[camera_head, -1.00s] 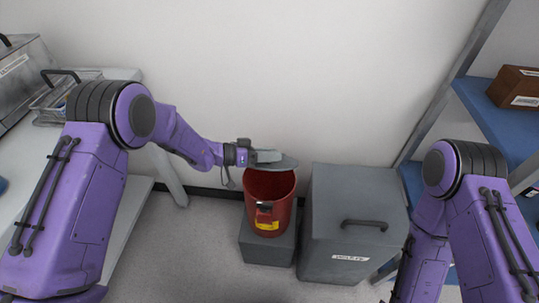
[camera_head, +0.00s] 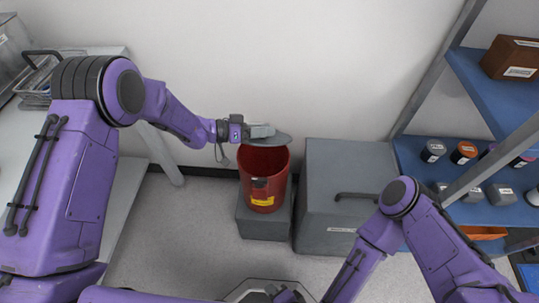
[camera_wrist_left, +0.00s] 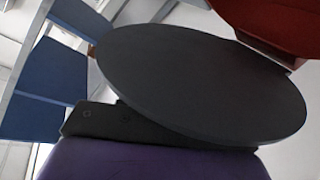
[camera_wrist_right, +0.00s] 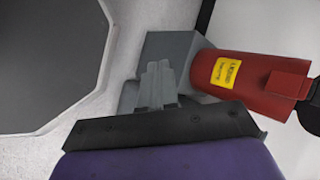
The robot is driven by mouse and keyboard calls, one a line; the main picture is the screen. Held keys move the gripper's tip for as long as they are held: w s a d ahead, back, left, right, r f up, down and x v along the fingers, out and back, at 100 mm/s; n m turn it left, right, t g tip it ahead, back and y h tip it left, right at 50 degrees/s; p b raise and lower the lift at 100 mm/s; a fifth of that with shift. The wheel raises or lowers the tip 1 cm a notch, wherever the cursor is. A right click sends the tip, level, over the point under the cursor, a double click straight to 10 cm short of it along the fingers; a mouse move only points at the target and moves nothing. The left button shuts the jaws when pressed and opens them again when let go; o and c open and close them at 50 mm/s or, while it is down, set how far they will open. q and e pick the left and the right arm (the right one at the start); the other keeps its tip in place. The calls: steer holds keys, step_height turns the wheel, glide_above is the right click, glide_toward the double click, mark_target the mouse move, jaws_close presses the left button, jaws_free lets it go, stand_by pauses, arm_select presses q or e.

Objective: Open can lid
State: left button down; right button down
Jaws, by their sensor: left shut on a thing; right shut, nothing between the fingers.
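The red can (camera_head: 263,186) with a yellow label stands upright on a low grey block, its mouth uncovered at the front. The round grey lid (camera_head: 280,141) is raised over the back of the mouth. My left gripper (camera_head: 264,131) is shut on the lid at its left. The left wrist view shows the lid (camera_wrist_left: 200,85) as a wide dark disc, with part of the can (camera_wrist_left: 275,25) behind it. My right gripper (camera_wrist_right: 158,85) is shut and empty; in its wrist view the can (camera_wrist_right: 230,78) lies beyond it, apart. I cannot tell whether lid and can touch.
A grey box (camera_head: 345,160) with a handle stands right of the can. Blue shelves (camera_head: 420,165) with small jars are at the right. A white table (camera_head: 90,150) with a wire basket is at the left. A wall is close behind the can.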

steer(key=w+a+r+m+t+y, duration=0.1)
steer(key=w+a+r+m+t, duration=0.5)
steer(key=w+a+r+m, duration=0.15)
arm_select(q)
steer(key=shift+r, duration=0.1)
arm_select(e)
steer(key=m+t+h, duration=0.7)
steer(key=m+t, duration=0.1)
steer(key=m, duration=1)
glide_toward(271, 145)
steer(key=w+f, duration=0.3)
steer(key=shift+w+r, duration=0.7)
steer(key=shift+w, duration=0.2)
steer(key=shift+w+r, duration=0.75)
steer(key=shift+w, duration=0.15)
steer(key=shift+r, duration=0.1)
